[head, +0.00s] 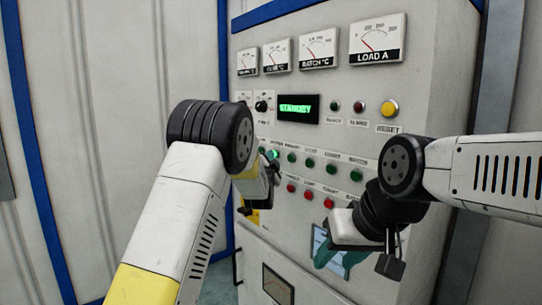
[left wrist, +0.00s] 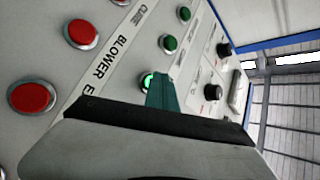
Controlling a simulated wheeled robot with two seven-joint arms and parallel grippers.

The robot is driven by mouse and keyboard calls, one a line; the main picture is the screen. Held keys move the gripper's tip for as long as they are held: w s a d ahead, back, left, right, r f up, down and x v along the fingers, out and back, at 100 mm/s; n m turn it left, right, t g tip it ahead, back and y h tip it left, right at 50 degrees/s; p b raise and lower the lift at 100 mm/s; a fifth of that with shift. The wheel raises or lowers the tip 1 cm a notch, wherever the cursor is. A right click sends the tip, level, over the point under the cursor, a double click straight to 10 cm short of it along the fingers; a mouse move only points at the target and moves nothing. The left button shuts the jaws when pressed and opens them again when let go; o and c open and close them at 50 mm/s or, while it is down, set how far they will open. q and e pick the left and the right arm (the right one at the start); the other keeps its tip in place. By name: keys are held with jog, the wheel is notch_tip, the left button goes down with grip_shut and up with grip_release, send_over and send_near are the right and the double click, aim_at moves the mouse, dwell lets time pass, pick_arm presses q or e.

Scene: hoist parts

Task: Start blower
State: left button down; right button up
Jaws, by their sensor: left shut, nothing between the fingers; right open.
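The control panel (head: 330,75) carries a row of green buttons above a row of red buttons. My left gripper (head: 273,162) is shut and empty, at the left end of the green row. In the left wrist view its teal fingertip (left wrist: 160,90) overlaps the edge of a green button (left wrist: 146,82) that glows brightly; the lit button also shows in the head view (head: 274,154). Whether the tip touches it I cannot tell. A label beginning "BLOWER" (left wrist: 107,62) is beside that button. My right gripper (head: 340,258) is open and empty low in front of the panel.
The display (head: 298,109) reads STANDBY in green. Several gauges (head: 376,40) line the top. A yellow button (head: 389,108) is at the right. Red buttons (left wrist: 83,34) lie beside the left fingertip's row. A black selector knob (left wrist: 213,92) is farther right in the wrist view.

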pick_arm(q)
jog(key=shift+s+a, duration=0.55)
jog(key=shift+a, duration=0.1)
jog(key=shift+s+a, duration=0.75)
jog(key=shift+a, duration=0.3)
jog(key=shift+s+a, duration=0.7)
jog(key=shift+a, duration=0.3)
